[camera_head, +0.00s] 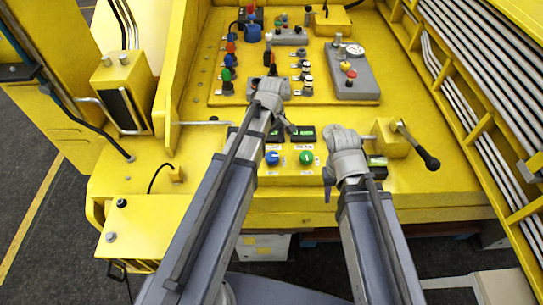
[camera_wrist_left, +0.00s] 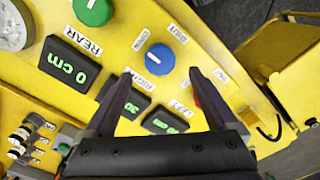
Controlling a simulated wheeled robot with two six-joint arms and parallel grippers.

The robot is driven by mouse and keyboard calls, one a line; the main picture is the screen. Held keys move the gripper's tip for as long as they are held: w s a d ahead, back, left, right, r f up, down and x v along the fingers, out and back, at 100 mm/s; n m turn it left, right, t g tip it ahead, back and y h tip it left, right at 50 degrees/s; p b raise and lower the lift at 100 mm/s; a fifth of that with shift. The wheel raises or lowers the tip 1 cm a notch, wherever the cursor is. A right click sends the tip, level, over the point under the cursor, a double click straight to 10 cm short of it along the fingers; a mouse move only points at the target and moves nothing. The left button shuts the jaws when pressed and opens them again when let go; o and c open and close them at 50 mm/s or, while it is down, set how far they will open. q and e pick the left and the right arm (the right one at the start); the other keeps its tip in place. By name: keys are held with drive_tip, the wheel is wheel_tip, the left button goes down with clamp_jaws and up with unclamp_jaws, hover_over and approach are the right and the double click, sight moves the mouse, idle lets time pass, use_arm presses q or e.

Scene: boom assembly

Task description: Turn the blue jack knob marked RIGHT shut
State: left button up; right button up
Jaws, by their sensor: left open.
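The blue knob marked RIGHT (camera_wrist_left: 160,57) is a round knob with a white mark on its face, on the yellow panel. OPEN and SHUT labels lie beyond it. In the left wrist view my left gripper (camera_wrist_left: 160,75) is open, its fingertips on either side of the near part of the knob in the picture; contact cannot be told. In the head view the blue knob (camera_head: 272,158) is left of a green knob (camera_head: 306,158). My left arm's wrist is above the panel there, its fingers not clearly visible. My right wrist (camera_head: 346,155) is right of the green knob; its fingers are hidden.
The green knob (camera_wrist_left: 93,9) and the REAR display (camera_wrist_left: 68,65) are at the left wrist view's upper left. A red knob (camera_wrist_left: 197,99) is partly behind the right finger. Further displays (camera_wrist_left: 126,105) lie between the fingers. A black-handled lever (camera_head: 420,148) stands right of my right wrist.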

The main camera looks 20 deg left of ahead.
sight(272, 156)
use_arm(q)
wheel_tip(272, 156, down, 6)
drive_tip(key=b, duration=0.5)
drive_tip(key=shift+r, duration=0.1)
drive_tip(key=c, duration=1.4)
drive_tip(key=shift+o, duration=0.2)
